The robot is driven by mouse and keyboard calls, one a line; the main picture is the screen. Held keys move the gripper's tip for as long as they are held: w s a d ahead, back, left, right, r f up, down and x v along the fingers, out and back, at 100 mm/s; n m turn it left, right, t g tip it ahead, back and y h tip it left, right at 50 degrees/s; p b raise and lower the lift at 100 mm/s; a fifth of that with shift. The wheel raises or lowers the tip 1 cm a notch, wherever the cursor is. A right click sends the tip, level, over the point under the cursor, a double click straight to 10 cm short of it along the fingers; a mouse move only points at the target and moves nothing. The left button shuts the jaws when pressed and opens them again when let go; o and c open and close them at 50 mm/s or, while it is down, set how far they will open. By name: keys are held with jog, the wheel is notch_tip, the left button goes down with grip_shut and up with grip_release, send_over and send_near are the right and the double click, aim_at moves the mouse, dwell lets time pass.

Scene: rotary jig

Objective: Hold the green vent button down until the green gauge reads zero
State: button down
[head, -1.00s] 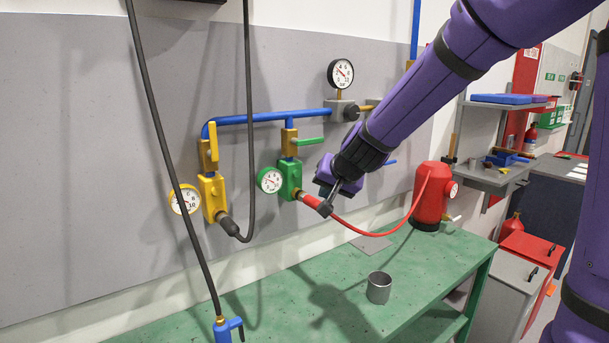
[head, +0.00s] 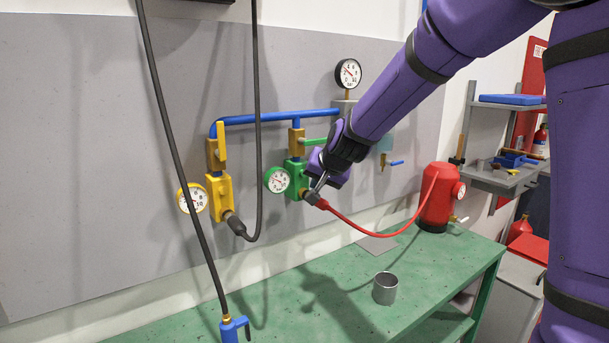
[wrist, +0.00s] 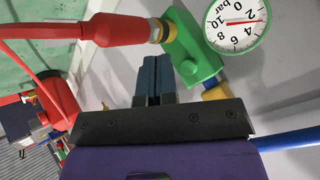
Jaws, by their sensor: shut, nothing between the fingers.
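The green valve block (head: 295,174) is on the wall panel under the blue pipe, with the green gauge (head: 277,180) at its left. In the wrist view the gauge (wrist: 236,24) has its red needle between 2 and 4, off zero. My gripper (head: 317,187) is at the block's right side, by the red hose's end. In the wrist view my gripper (wrist: 152,64) is shut and empty, its dark blue fingers pointing beside the green block (wrist: 193,50).
A red hose (head: 352,226) runs from the block to a red tank (head: 435,200) on the green bench (head: 330,290). A yellow valve block (head: 219,196) with a yellow gauge (head: 191,199) is at left. Black hoses hang in front. A metal cup (head: 385,288) stands on the bench.

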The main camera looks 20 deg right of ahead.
jog(key=shift+w+a, duration=0.2)
jog(key=shift+w, duration=0.4)
jog(key=shift+w+a, duration=0.15)
jog(key=shift+w, duration=0.4)
jog(key=shift+w, duration=0.15)
dwell(1.2)
jog(key=shift+w+a, duration=0.15)
jog(key=shift+w, duration=0.1)
jog(key=shift+w+a, duration=0.1)
jog(key=shift+w, duration=0.25)
dwell(1.8)
jog(key=shift+s, duration=0.1)
dwell(0.4)
jog(key=shift+s+d, duration=0.25)
jog(key=shift+s, duration=0.4)
jog(key=shift+s, duration=0.1)
jog(key=shift+s+d, duration=0.25)
jog(key=shift+s, duration=0.5)
jog(key=shift+s+d, duration=0.3)
jog(key=shift+s, duration=0.5)
jog(key=shift+s+d, duration=0.25)
jog(key=shift+s, duration=0.5)
